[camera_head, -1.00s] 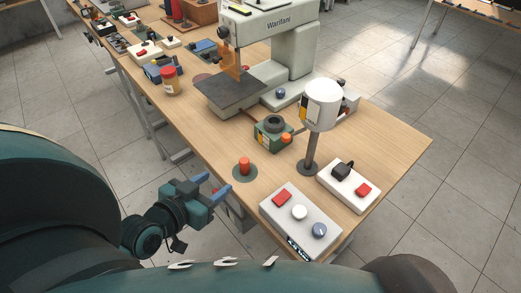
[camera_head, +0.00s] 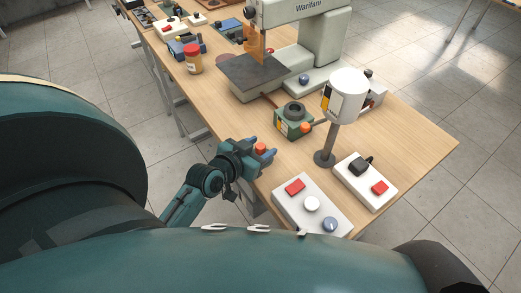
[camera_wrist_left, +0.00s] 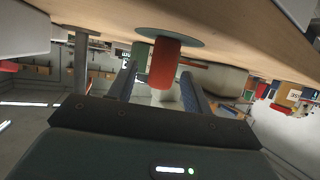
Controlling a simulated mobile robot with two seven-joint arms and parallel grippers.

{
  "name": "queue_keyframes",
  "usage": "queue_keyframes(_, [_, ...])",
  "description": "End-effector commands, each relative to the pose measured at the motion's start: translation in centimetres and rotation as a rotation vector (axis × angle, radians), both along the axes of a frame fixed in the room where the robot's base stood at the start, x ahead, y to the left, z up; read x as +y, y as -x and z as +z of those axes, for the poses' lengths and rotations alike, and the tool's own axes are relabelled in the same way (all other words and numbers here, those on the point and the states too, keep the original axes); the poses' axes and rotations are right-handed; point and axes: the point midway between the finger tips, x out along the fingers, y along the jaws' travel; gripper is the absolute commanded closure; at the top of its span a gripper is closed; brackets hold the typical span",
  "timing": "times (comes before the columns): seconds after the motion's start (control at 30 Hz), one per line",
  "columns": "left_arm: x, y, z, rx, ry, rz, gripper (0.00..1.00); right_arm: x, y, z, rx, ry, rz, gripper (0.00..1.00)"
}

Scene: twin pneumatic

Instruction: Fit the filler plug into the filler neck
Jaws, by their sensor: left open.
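The filler plug looks to be the orange-red cylinder (camera_head: 261,148) at the table's near edge; it also shows in the left wrist view (camera_wrist_left: 164,62), upside down, on a round green pad (camera_wrist_left: 158,36). My left gripper (camera_head: 260,149) is open, its blue-tipped fingers on either side of the plug. In the wrist view the plug stands between the fingertips, with visible gaps. The filler neck is probably the dark round opening (camera_head: 294,108) on the green block (camera_head: 284,124), farther back on the table. My right gripper is not in view.
A white canister on a post (camera_head: 345,95) stands right of the green block. A white button box (camera_head: 310,210) and a second switch box (camera_head: 364,186) lie at the near right. A large press (camera_head: 318,55) and a red-lidded jar (camera_head: 194,65) are behind. The table's right corner is bare.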

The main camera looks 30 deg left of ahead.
Motion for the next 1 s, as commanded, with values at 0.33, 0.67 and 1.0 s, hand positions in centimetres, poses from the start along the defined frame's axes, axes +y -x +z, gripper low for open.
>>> queue_keyframes(0.33, [-0.2,-2.1,-0.9,0.000,0.000,0.000,0.50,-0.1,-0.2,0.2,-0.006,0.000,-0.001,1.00])
queue_keyframes(0.67, [-0.2,-2.1,-0.9,0.000,0.000,0.000,0.70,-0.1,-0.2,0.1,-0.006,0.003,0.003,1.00])
queue_keyframes(1.0, [-0.1,-2.1,-0.9,0.000,0.000,0.000,0.98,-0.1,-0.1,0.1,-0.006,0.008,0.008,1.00])
